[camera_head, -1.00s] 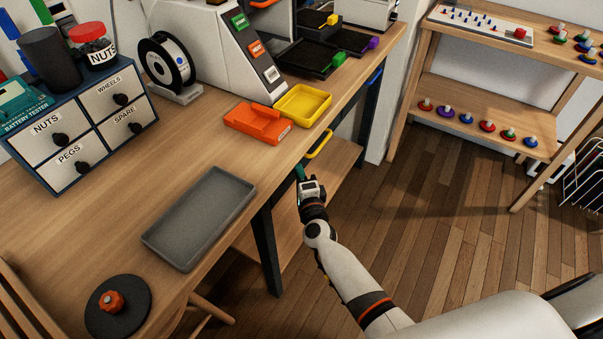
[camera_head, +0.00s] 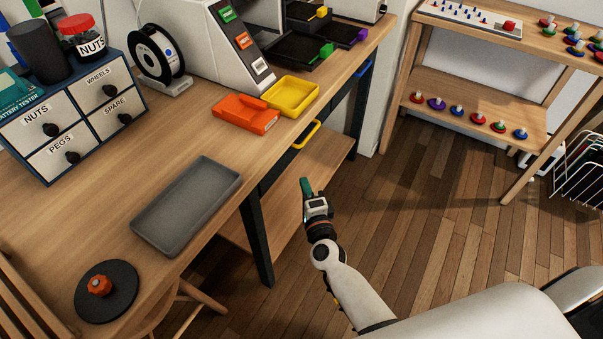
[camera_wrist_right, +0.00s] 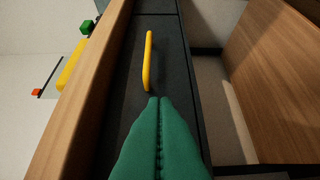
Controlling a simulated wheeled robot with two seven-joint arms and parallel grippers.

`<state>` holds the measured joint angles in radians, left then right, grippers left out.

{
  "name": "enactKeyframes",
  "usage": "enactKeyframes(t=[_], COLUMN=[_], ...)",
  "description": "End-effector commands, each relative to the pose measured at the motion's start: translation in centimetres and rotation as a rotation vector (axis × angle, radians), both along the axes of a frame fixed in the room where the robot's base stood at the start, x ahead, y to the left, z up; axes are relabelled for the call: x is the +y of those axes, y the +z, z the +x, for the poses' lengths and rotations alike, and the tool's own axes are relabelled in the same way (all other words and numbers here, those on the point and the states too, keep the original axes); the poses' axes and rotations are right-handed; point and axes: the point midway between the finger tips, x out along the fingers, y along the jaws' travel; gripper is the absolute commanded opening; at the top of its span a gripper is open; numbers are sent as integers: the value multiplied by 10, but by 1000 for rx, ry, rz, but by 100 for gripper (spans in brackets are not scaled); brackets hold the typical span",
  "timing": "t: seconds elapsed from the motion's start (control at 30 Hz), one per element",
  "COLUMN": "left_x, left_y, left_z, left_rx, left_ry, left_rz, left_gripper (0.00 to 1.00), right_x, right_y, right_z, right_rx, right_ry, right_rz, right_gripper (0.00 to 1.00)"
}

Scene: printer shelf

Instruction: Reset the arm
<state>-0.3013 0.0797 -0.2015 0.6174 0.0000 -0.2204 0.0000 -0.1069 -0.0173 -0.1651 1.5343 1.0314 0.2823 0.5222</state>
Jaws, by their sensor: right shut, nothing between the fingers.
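My right arm reaches in from the lower right in the head view, in the open space before the table's right front edge. My right gripper (camera_head: 306,186) has green fingers. In the right wrist view its fingertips (camera_wrist_right: 160,98) are pressed together with nothing between them. They point toward a yellow handle (camera_wrist_right: 149,60) on a dark drawer front under the tabletop. The handle (camera_head: 306,134) also shows in the head view, with a gap between it and the fingers. My left gripper is not in view.
A shelf (camera_head: 478,106) stands at the right. The floor between is clear.

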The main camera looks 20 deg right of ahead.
Motion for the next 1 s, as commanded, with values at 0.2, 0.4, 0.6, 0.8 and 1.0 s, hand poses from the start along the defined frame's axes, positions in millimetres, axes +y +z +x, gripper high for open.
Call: enactKeyframes(t=[0.2, 0.4, 0.6, 0.8, 1.0], left_x=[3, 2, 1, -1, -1], left_y=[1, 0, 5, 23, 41], left_z=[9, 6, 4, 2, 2], left_rx=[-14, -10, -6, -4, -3], left_ry=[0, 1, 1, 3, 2], left_rz=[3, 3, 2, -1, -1], left_gripper=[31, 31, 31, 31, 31], right_x=[2, 2, 6, 21, 16], right_y=[-1, 0, -19, -125, -241], right_z=[-31, -38, -43, -90, -192], right_rx=[2, 0, 54, 329, 643], right_ry=[-1, -1, 28, 225, 544], right_rz=[-1, -1, -70, -437, -839], right_gripper=[0, 0, 0, 0, 0])
